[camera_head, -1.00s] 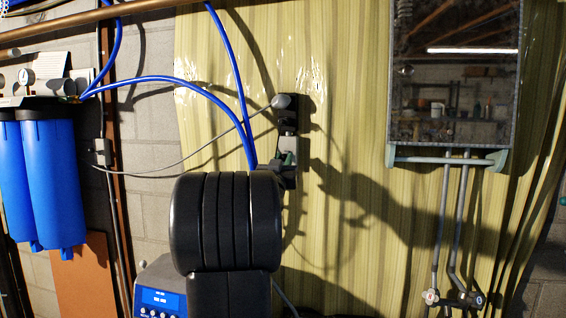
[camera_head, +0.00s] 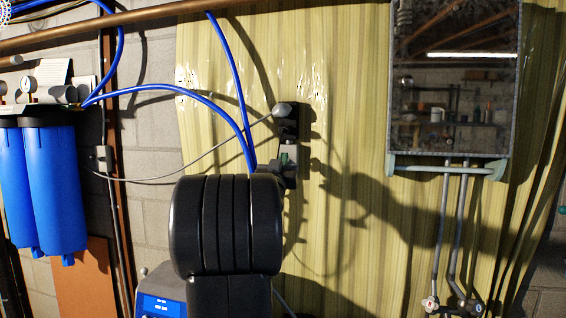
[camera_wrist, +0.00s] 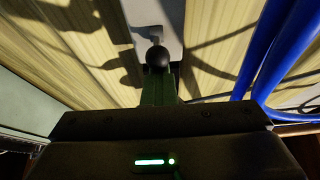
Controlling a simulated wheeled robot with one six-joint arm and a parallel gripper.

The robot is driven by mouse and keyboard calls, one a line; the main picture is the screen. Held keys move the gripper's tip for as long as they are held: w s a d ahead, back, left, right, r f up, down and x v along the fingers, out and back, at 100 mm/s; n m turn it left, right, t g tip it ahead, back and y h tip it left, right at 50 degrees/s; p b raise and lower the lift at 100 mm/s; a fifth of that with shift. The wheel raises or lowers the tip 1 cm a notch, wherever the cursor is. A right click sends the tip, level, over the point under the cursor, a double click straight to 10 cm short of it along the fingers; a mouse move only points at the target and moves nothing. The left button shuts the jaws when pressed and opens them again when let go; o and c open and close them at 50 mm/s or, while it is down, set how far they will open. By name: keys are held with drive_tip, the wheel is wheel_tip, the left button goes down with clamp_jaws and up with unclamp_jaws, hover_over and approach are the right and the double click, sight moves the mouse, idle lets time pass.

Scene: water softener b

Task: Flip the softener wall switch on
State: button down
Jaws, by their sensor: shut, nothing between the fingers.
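A dark wall fitting (camera_head: 290,124), with a grey rounded plug at its top, is on the yellow-green panelling, just above my gripper (camera_head: 287,158). I cannot make out a separate switch lever at this size. My gripper is shut and empty, its greenish fingers close below the fitting; contact cannot be told. In the wrist view the fingers (camera_wrist: 158,90) point up towards a dark round knob-like piece (camera_wrist: 157,58). Behind that piece is a pale grey plate (camera_wrist: 155,22) on the wall. My black arm link hides the area below the gripper in the head view.
Blue hoses (camera_head: 228,75) curve down just left of the fitting, and a grey cable (camera_head: 190,160) runs from the plug to the left. Blue filter housings (camera_head: 52,185) hang at left. The softener's blue display (camera_head: 160,306) is below. A mirror-like cabinet (camera_head: 453,75) hangs at right.

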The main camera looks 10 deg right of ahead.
drive_tip(key=shift+w+r+p, duration=0.2)
drive_tip(key=shift+r+p, duration=0.2)
drive_tip(key=shift+p, duration=0.1)
drive_tip(key=c, duration=2.2)
unclamp_jaws()
drive_tip(key=c, duration=1.7)
unclamp_jaws()
drive_tip(key=shift+s+f, duration=0.1)
drive_tip(key=b+v, duration=0.4)
drive_tip(key=v, duration=0.9)
drive_tip(key=shift+s+f, duration=0.15)
drive_tip(key=shift+s, duration=0.2)
